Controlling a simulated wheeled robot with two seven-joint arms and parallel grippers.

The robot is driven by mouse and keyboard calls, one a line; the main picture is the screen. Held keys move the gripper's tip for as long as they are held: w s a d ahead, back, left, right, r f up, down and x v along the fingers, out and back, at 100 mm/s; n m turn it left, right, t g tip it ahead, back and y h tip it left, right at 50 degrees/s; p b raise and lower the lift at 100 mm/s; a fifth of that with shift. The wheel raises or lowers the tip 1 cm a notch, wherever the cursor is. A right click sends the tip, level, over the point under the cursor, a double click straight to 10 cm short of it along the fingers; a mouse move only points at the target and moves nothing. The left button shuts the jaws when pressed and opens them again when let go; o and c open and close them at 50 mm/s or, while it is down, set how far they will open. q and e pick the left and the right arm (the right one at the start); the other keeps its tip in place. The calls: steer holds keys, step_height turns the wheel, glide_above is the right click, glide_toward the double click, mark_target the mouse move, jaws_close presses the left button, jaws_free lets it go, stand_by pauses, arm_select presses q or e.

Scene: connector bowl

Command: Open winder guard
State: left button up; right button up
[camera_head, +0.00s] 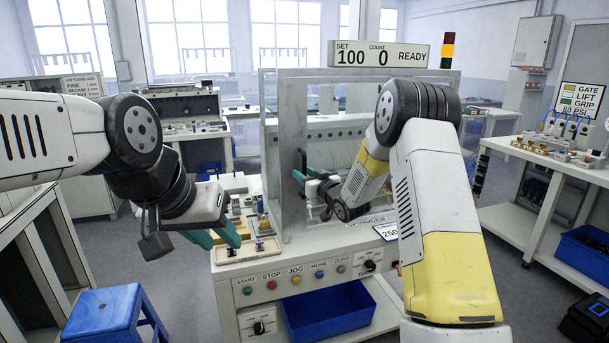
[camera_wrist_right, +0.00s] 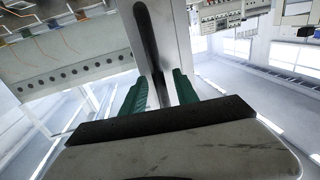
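The winder guard (camera_head: 272,160) is a clear panel in a grey frame standing at the front of the bench machine. My right gripper (camera_head: 303,172) is at the guard's frame, its teal fingers beside the upright. In the right wrist view, a grey upright with a long dark strip (camera_wrist_right: 150,45) runs down between the two fingers (camera_wrist_right: 160,90). The fingers stand apart, with light gaps showing beside the strip. Its far end is hidden by my gripper body. My left gripper (camera_head: 216,236) is open and empty, at the front left of the machine top.
A tray of small parts (camera_head: 248,250) lies near my left gripper. A button panel (camera_head: 300,278) fronts the machine, with a blue bin (camera_head: 325,315) beneath. A blue stool (camera_head: 105,312) stands at front left. A sign above reads READY (camera_head: 412,57). Another bench (camera_head: 560,160) is at right.

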steer(key=shift+w+a, duration=0.1)
jaws_close()
stand_by(1.4)
